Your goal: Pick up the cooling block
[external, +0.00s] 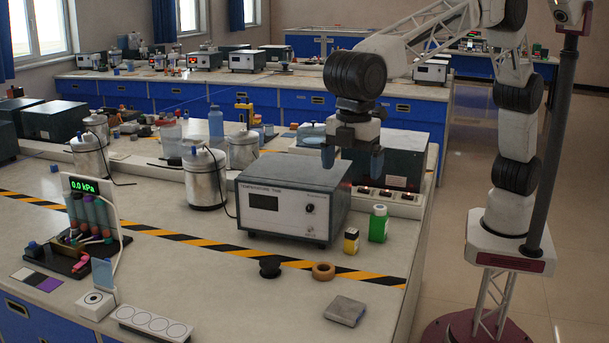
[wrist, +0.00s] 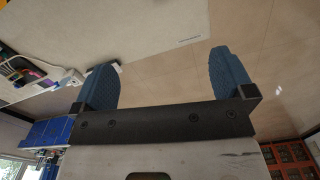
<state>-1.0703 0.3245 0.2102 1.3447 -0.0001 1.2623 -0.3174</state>
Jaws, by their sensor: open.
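A flat grey square block (external: 345,310), which looks like the cooling block, lies on the bench near its front right edge in the external view. My gripper (external: 352,160) is open and empty, high above the bench, over the temperature control box and well above and behind the block. Its two blue fingers are spread apart in the wrist view (wrist: 165,72). I cannot make out the block in the wrist view.
The temperature box (external: 292,200) stands below my gripper. A yellow-black bottle (external: 351,241) and a green bottle (external: 378,224) stand right of it. A brown ring (external: 323,270) and a black knob-like piece (external: 270,266) lie near the block. Striped tape crosses the bench (external: 395,300).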

